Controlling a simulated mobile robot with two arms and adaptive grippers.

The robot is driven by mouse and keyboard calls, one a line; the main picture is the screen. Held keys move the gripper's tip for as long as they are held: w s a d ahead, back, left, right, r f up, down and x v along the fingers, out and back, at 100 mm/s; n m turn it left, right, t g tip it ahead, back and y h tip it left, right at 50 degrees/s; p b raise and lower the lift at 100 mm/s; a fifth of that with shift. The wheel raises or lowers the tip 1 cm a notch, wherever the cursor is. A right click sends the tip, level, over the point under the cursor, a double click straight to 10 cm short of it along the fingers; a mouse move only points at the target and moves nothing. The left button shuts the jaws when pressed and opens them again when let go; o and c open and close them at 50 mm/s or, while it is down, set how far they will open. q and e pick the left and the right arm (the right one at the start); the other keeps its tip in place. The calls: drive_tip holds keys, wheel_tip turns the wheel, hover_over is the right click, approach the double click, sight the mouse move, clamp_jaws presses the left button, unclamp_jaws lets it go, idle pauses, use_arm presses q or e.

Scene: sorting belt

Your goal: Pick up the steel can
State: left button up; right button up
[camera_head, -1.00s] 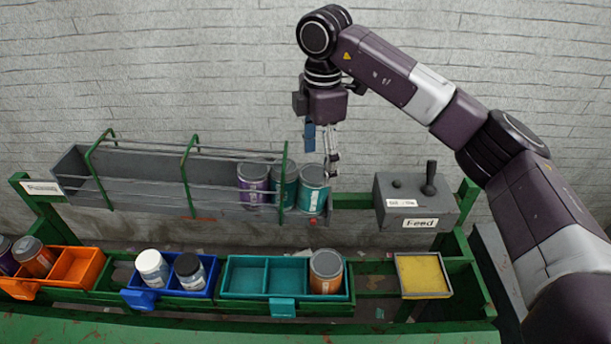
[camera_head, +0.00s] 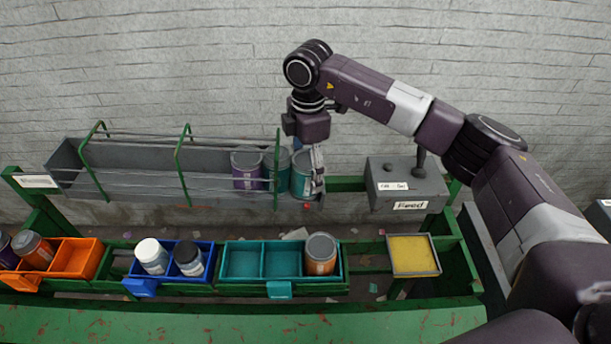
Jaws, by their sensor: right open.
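Three grey-lidded cans stand at the right end of the grey caged trough (camera_head: 130,172): a purple can (camera_head: 247,180), a teal can (camera_head: 284,175) and a rightmost teal can (camera_head: 301,184). Which of them counts as the steel can is not clear from labels. My right gripper (camera_head: 308,166) is open and points down at the rightmost teal can. One finger is down along that can's right side; the other is mostly hidden behind the can's top. Whether the fingers touch it I cannot tell. My left gripper is out of view.
A grey Feed box (camera_head: 405,190) with a lever stands right of the trough. In front are an orange bin (camera_head: 88,262), a blue bin (camera_head: 142,287) and a teal bin (camera_head: 281,290), partly filled, and a yellow-bottomed tray (camera_head: 412,254). Green rods cage the trough.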

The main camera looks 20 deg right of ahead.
drive_tip(key=shift+w, duration=0.1)
drive_tip(key=c, duration=1.2)
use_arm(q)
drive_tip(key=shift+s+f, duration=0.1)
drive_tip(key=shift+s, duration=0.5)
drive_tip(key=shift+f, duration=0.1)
use_arm(e)
drive_tip(key=shift+r, duration=0.15)
